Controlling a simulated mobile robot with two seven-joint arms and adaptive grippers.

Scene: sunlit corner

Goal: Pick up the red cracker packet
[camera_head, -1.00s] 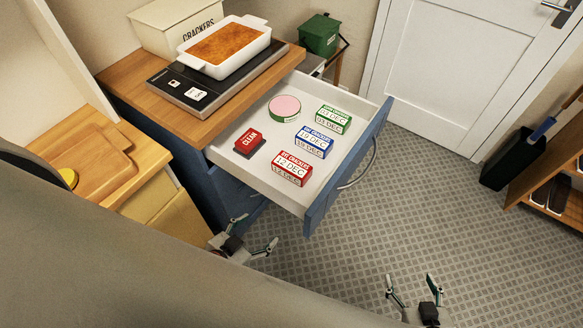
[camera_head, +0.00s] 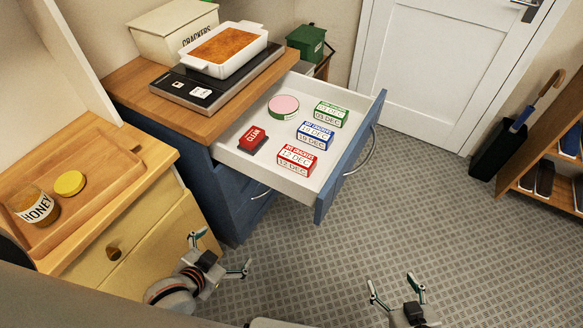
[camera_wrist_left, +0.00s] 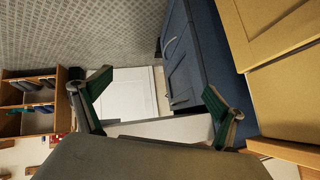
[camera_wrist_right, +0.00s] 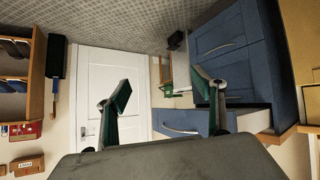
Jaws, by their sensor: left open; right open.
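The red cracker packet (camera_head: 296,158), a box with a white label reading 12 DEC, lies in the open drawer (camera_head: 262,173) near its front. A blue packet (camera_head: 314,135) and a green packet (camera_head: 331,114) lie behind it in a row. My left gripper (camera_head: 221,254) is open and empty, in front of the cabinets, below and left of the drawer. My right gripper (camera_head: 397,292) is open and empty over the floor, to the right. The fingers also show spread in the left wrist view (camera_wrist_left: 155,105) and the right wrist view (camera_wrist_right: 165,100). Neither wrist view shows the packets.
A red CLEAN block (camera_head: 252,140) and a round pink-topped tin (camera_head: 284,106) share the drawer. The blue drawer front (camera_head: 350,157) stands out over the floor. A yellow cabinet (camera_head: 150,235) stands at left.

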